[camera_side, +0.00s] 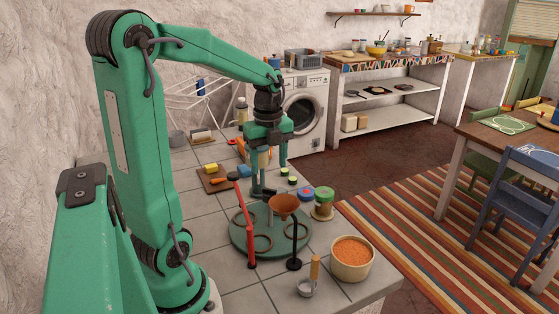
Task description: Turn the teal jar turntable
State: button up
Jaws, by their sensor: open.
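The teal turntable (238,234) is a flat round disc with ring-shaped holders on the tiled counter. A copper funnel (284,205) stands over its right part. A red post (248,235) and a black post (295,245) rise at its front. My gripper (270,178) points down above the far side of the disc, with its jaws apart. The left finger reaches low near the far rim; I cannot tell whether it touches. A pale upright shape shows between the fingers, partly hidden, and I cannot tell what it is.
A bowl of orange grains (351,258) and a small metal scoop (307,286) stand at front right. A wooden board (213,184) with food lies behind left. Bare tiles lie left and in front.

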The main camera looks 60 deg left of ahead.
jog(key=n, duration=0.9)
send_over(270, 210)
jog(key=shift+w+a+f, duration=0.1)
jog(key=shift+a+f, duration=0.1)
jog(key=shift+f, duration=1.75)
jog(key=shift+w+a+f, duration=0.1)
jog(key=shift+a+f, duration=0.05)
jog(key=shift+f, duration=1.75)
jog(key=shift+c, duration=0.5)
grip_shut()
